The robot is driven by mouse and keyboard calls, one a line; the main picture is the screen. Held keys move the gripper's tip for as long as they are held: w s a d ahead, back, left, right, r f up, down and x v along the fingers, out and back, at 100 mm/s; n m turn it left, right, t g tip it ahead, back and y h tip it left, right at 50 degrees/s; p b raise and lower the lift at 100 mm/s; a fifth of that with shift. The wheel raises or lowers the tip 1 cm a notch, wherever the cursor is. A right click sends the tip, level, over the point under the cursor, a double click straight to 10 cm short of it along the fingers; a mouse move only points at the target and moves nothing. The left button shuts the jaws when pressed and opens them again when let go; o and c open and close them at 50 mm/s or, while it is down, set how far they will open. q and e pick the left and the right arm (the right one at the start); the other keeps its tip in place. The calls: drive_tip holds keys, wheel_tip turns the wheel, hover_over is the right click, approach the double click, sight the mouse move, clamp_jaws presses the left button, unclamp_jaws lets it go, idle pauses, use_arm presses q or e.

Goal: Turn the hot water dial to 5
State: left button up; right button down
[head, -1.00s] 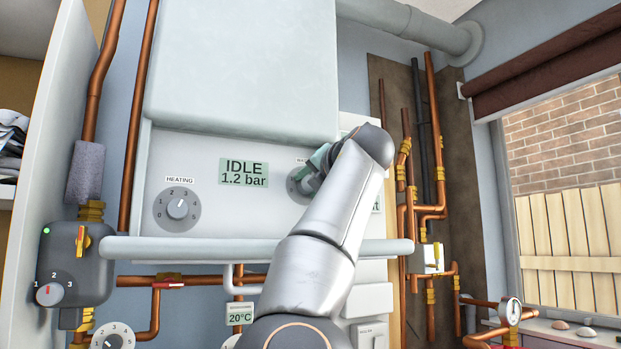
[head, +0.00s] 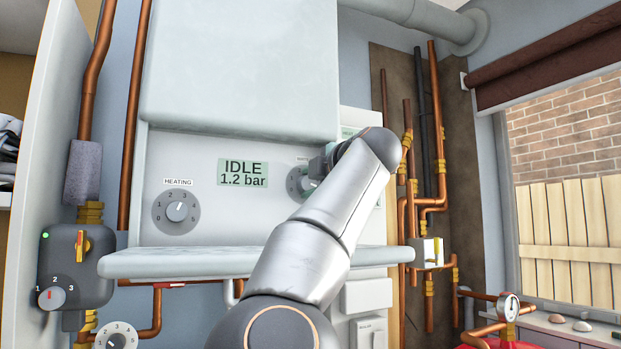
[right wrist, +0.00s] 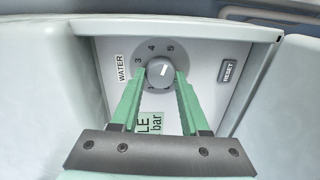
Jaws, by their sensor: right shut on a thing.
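The hot water dial (head: 296,181) is a round grey dial labelled WATER at the right of the boiler's front panel. My arm partly covers it in the head view. In the right wrist view its round knob (right wrist: 160,74) shows a white mark pointing up and slightly right, on the side of the 4 and 5. The numbers 3, 4 and 5 are readable; the lower part of the scale is hidden by the fingers. My right gripper (right wrist: 160,82) is shut on the knob, one green finger on each side. My left gripper is not in view.
The boiler display (head: 243,173) reads IDLE, 1.2 bar. A heating dial (head: 176,212) is left of it, and a RESET button (right wrist: 229,71) is beside the water dial. A ledge (head: 190,262) juts out below the panel. Copper pipes (head: 440,120) run at the right.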

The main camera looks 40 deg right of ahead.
drive_tip(key=shift+m, duration=0.6)
drive_tip(key=shift+c, duration=2)
unclamp_jaws()
drive_tip(key=shift+s, duration=0.1)
drive_tip(key=shift+s+a, duration=0.1)
drive_tip(key=shift+s, duration=0.15)
drive_tip(key=b+v, duration=0.3)
drive_tip(key=v, duration=0.8)
drive_tip(key=shift+s, duration=0.4)
drive_tip(key=shift+a+r, duration=0.1)
drive_tip(key=shift+r, duration=0.05)
